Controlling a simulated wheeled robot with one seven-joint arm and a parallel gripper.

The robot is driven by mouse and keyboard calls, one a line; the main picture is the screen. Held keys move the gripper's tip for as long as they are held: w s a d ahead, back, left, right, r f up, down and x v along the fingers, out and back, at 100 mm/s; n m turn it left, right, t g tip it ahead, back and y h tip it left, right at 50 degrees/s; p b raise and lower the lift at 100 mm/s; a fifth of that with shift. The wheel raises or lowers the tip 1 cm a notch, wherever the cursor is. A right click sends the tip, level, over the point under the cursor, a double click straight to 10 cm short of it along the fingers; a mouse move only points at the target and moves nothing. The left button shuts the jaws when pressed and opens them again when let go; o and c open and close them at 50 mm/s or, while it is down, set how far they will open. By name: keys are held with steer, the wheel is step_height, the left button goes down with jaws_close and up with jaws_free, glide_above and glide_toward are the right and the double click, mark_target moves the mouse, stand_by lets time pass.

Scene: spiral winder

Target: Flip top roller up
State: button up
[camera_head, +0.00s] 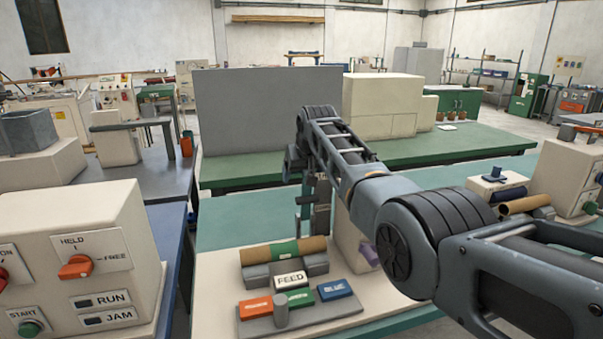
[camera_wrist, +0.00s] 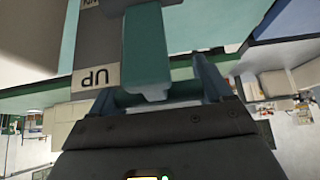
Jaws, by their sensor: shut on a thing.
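A teal handle (camera_wrist: 146,50) fills the space between the fingers of my gripper (camera_wrist: 160,88) in the wrist view, and my gripper is shut on it. A grey plate (camera_wrist: 97,50) beside the handle carries a white UP label (camera_wrist: 94,78), seen upside down, and another label at the top edge, partly cut off. In the head view my gripper (camera_head: 312,205) points down at the bench, in front of a cream machine block (camera_head: 342,235). A purple rounded part (camera_head: 370,256) shows low on that block. My arm hides much of the machine, and I cannot make out the top roller.
A brown roll with a green band (camera_head: 284,250) lies on a grey holder behind a FEED label (camera_head: 291,280). A grey tray (camera_head: 300,318) holds coloured blocks and a grey peg. A control box (camera_head: 85,250) with a HELD/FREE knob stands at left. A grey panel (camera_head: 245,115) rises behind.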

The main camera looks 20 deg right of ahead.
steer(key=shift+s+f, duration=0.2)
steer(key=shift+f, duration=0.4)
steer(key=o, duration=1.2)
steer(key=shift+c, duration=0.2)
steer(key=shift+o, duration=1.3)
steer(key=shift+w+r, duration=0.1)
steer(key=shift+r, duration=0.15)
steer(key=shift+r, duration=0.1)
steer(key=shift+r, duration=0.4)
steer(key=shift+s+v, duration=0.2)
steer(key=shift+v, duration=3.2)
steer(key=shift+f, duration=0.15)
